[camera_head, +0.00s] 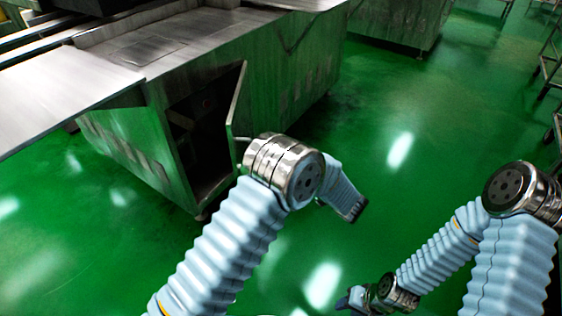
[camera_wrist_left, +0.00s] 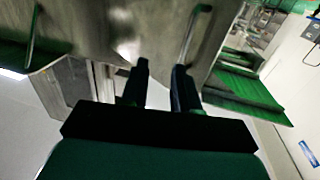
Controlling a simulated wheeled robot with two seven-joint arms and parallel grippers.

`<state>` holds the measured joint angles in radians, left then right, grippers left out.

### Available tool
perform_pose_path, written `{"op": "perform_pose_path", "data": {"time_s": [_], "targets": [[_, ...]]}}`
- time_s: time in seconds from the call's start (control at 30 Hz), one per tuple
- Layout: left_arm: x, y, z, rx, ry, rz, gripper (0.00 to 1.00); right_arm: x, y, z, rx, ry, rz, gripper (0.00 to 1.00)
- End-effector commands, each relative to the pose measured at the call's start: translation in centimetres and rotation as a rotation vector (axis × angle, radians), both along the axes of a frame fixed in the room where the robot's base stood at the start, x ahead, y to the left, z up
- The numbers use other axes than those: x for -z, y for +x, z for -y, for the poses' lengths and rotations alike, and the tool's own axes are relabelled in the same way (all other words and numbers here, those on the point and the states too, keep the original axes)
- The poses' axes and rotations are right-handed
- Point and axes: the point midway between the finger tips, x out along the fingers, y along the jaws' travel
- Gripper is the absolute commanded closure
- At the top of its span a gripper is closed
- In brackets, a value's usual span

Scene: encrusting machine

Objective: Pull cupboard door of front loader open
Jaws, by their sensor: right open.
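The cupboard door (camera_head: 237,106) stands swung out from the metal machine (camera_head: 290,70), with a dark opening (camera_head: 203,135) beside it. A short handle shows by the door's edge, partly behind my left arm. My left arm passes in front and bends to the right; its dark end lies right of the door, fingers unclear. In the left wrist view my left gripper (camera_wrist_left: 158,75) has its two fingers apart with nothing seen between them. A bar handle (camera_wrist_left: 190,35) on a metal panel shows beyond the fingertips. My right gripper (camera_head: 355,300) is open, low in the picture, away from the door.
A flat metal shelf (camera_head: 60,95) juts from the machine at the left. Another metal cabinet (camera_head: 398,22) stands at the back, with racks (camera_head: 551,60) at the right edge. The green floor (camera_head: 430,120) between them is clear.

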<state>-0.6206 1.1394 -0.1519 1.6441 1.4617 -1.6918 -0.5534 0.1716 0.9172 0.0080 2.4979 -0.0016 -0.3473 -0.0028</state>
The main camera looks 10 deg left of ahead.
Motion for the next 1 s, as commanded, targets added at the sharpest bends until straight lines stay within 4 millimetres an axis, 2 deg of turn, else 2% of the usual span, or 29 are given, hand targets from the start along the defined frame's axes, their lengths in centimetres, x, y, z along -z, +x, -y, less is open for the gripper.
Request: {"op": "perform_pose_path", "data": {"time_s": [0.23, 0.7, 0.73, 0.8, 0.87, 0.9, 0.97, 1.0], "targets": [[0.0, -0.2, 1.7, 0.002, 0.000, 0.000, 0.70, 0.2, 0.0, 0.0, 0.000, 0.000, 0.000, 0.57], [0.0, -0.3, 1.9, 0.001, 0.001, -0.001, 0.70, 0.1, 0.0, 0.0, 0.000, 0.000, 0.000, 0.57], [0.0, -0.3, 1.9, 0.001, 0.001, -0.001, 0.72, 0.1, 0.0, 0.0, 0.000, 0.000, 0.000, 0.57], [0.2, -0.1, 1.7, 0.009, -0.002, -0.004, 0.82, 0.2, 0.0, 0.0, 0.000, 0.000, 0.000, 0.57], [1.1, 0.5, 1.0, 0.041, -0.015, -0.019, 0.91, 0.2, 0.0, 0.0, 0.000, 0.000, 0.001, 0.57], [2.1, 1.1, 0.1, 0.082, -0.033, -0.037, 0.98, 0.2, 0.0, 0.0, 0.000, -0.001, 0.001, 0.57], [4.8, 2.2, -1.6, 0.177, -0.080, -0.090, 1.00, 0.2, 0.0, 0.1, 0.002, -0.002, 0.002, 0.57], [7.2, 2.6, -2.8, 0.259, -0.131, -0.144, 1.00, 0.2, 0.0, 0.1, 0.002, -0.004, 0.003, 0.57]]}}
